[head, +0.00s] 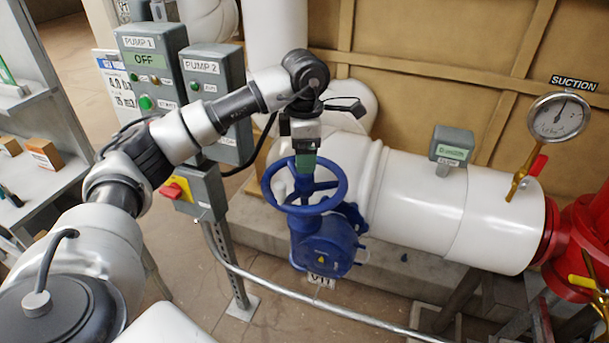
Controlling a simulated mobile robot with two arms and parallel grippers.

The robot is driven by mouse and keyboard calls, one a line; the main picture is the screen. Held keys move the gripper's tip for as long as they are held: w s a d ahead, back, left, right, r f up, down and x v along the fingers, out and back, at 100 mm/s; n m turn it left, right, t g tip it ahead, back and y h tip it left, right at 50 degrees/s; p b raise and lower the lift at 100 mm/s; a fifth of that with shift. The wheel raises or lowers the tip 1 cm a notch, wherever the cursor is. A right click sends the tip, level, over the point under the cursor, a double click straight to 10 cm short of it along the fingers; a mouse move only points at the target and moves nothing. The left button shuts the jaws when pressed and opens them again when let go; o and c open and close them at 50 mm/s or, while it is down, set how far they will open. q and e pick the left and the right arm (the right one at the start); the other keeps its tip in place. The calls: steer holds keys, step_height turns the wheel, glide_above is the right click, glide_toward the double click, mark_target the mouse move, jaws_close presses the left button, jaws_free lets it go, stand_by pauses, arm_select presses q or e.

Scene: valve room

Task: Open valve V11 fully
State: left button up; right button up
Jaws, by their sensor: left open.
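Valve V11 is a blue gate valve with a round handwheel (338,200) on top and a blue body (327,250) below, fitted on the white pipe. A tag (321,281) reading V11 sits under the body. My left arm reaches in from the left and bends down over the valve. My left gripper (305,163) points down at the far part of the wheel, near its rim and hub. It is open. Whether its fingers touch or straddle the rim I cannot tell. The stem is partly hidden behind the gripper. My right gripper is not in view.
The white pipe (415,203) runs right to a red flange. It carries a small grey box with a green display (452,147) and a SUCTION gauge (558,117). The PUMP 1 (150,62) and PUMP 2 (203,67) boxes stand close behind my arm. A metal rail (310,299) passes in front.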

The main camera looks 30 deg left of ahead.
mark_target(305, 178)
arm_select(q)
steer(key=shift+f+b, duration=2.1)
steer(key=shift+f, duration=1)
steer(key=shift+s+d+f, duration=0.1)
steer(key=shift+s, duration=0.05)
steer(key=shift+f, duration=0.25)
steer(key=c, duration=1)
steer(key=n, duration=0.4)
